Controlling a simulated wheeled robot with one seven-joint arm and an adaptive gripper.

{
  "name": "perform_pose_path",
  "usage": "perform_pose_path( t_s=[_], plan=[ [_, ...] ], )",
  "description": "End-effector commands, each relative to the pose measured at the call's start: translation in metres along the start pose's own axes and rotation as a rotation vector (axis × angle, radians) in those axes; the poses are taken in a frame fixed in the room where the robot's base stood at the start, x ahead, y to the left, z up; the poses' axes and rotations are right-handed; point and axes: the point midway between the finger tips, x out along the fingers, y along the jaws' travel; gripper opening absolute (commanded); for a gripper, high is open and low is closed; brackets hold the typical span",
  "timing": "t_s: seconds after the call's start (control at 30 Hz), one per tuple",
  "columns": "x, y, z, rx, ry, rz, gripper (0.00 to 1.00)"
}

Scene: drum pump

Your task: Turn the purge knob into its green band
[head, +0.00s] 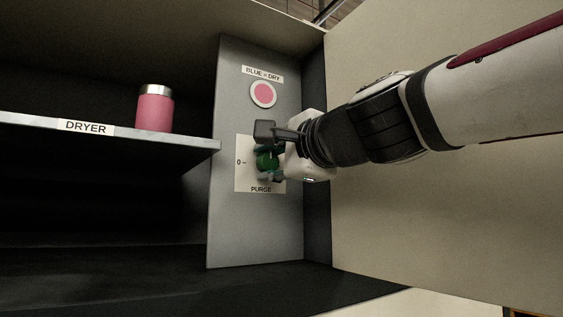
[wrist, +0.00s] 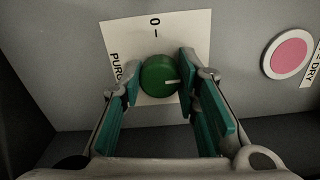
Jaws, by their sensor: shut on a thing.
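The purge knob (head: 266,161) is a green round dial on a white plate (head: 244,176) labelled PURGE, with a 0 mark at its left in the head view. My gripper (head: 268,164) is shut on the knob, one finger at each side. In the wrist view, the knob (wrist: 157,77) sits between the fingertips of my gripper (wrist: 160,81). Its white pointer line points right there, a quarter turn from the 0 mark. No green band shows on the plate; part of the plate is hidden behind my fingers.
A round pink indicator (head: 263,94) under a BLUE = DRY label is above the plate; it also shows in the wrist view (wrist: 289,52). A pink canister (head: 155,108) stands on the DRYER shelf (head: 148,135) at left. A beige wall (head: 420,210) flanks the panel at right.

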Motion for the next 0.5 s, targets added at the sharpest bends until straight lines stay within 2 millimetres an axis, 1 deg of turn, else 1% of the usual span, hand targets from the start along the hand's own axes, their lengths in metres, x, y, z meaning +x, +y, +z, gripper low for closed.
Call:
perform_pose_path(
  t_s=[0.2, 0.5],
  plan=[
    [0.0003, 0.0007, -0.0004, 0.039, 0.001, 0.001, 0.01],
    [0.0003, 0.0009, -0.0005, 0.045, 0.001, 0.001, 0.01]
  ],
)
